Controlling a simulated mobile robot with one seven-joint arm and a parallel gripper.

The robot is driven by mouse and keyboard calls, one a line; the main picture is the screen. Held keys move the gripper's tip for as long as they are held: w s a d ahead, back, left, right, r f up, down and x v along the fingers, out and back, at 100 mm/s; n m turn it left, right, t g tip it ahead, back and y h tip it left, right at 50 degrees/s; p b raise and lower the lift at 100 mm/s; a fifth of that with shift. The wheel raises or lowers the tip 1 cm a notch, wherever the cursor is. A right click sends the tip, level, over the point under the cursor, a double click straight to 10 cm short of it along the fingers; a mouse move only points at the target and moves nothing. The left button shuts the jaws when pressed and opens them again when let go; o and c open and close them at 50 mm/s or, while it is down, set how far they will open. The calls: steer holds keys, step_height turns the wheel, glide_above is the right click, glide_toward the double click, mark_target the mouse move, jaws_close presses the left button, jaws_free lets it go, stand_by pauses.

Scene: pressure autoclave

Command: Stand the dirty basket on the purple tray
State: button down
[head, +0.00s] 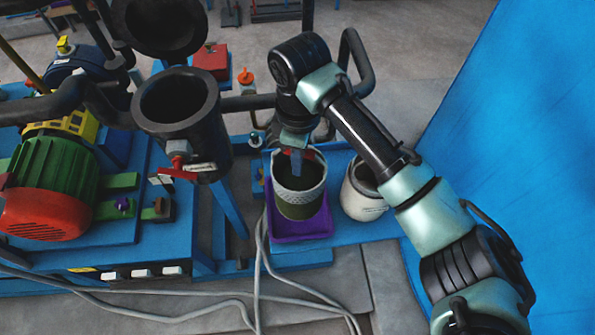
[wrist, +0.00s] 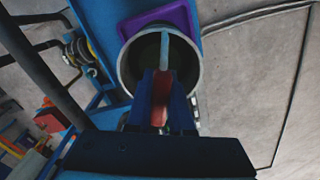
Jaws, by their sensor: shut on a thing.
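The dirty basket (head: 299,206) is a round dark-green pail with a pale perforated band around its rim. My gripper (head: 297,163) points down into its mouth and is shut on it, at the thin bar across the opening. The basket looks upright. The purple tray (head: 300,232) shows below and around it in the head view. In the wrist view, the basket's rim (wrist: 196,78) covers part of the tray (wrist: 168,16), and my blue fingers (wrist: 160,98) hide the near side. I cannot tell whether the basket's bottom touches the tray.
A white pail (head: 363,203) stands close to the right of the tray on the blue platform (head: 345,234). The dark autoclave vessel (head: 183,115) with its open lid is at the left. A green and red motor (head: 55,190) is further left. Pale hoses (head: 258,270) run in front.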

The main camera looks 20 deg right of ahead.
steer(key=shift+w+f+p, duration=0.1)
steer(key=shift+f+p, duration=0.25)
steer(key=shift+f, duration=2.15)
steer(key=c, duration=0.8)
jaws_free()
